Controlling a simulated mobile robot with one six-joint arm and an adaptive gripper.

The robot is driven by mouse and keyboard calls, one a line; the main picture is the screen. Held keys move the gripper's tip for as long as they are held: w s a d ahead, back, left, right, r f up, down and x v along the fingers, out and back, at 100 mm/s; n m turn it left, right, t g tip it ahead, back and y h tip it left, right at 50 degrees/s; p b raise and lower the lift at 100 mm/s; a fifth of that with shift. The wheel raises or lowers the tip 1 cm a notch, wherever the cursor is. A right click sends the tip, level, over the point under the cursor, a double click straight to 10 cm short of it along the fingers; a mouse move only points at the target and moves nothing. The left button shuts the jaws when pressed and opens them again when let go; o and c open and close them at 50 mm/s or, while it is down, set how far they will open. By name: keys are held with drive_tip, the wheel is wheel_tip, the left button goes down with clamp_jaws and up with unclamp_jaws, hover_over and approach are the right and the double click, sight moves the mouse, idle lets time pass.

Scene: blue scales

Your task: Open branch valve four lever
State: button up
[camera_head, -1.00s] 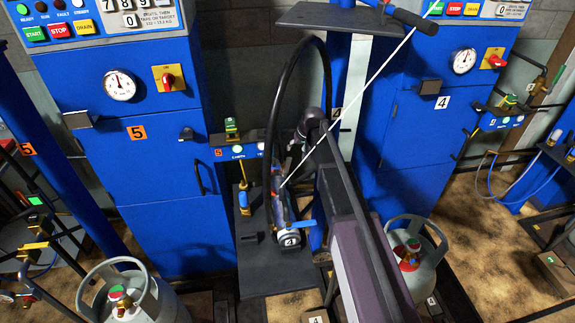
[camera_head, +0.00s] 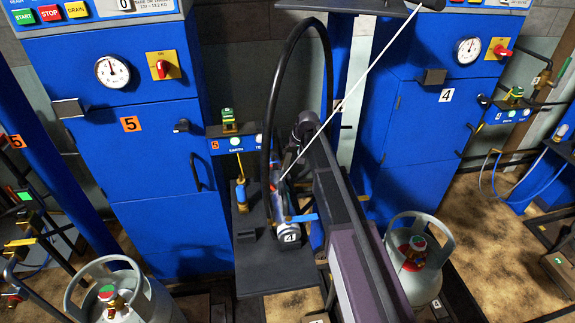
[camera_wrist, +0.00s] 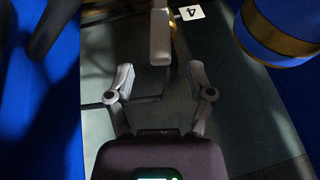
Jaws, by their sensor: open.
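My gripper (camera_wrist: 160,84) is open in the wrist view, its two grey fingers apart and nothing between them. A pale grey lever-like bar (camera_wrist: 160,38) stands just beyond the fingertips, roughly centred between them; I cannot tell for sure that it is the branch valve four lever. A white tag marked 4 (camera_wrist: 190,12) is to its right. In the head view my arm reaches away toward the wall between the blue cabinets, and my fingers cannot be made out there. A blue lever (camera_head: 301,218) sits above a round fitting marked 4 (camera_head: 289,238).
A blue cylinder with a brass band (camera_wrist: 278,32) is close on the right in the wrist view. A black hose (camera_head: 270,110) arches left of my arm. Blue cabinets marked 5 (camera_head: 130,124) and 4 (camera_head: 446,95) flank it. Grey gas bottles stand at left (camera_head: 150,300) and right (camera_head: 428,285).

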sight(289, 158)
drive_tip(key=shift+b+x, duration=2.9)
drive_tip(key=shift+x, duration=0.65)
clamp_jaws()
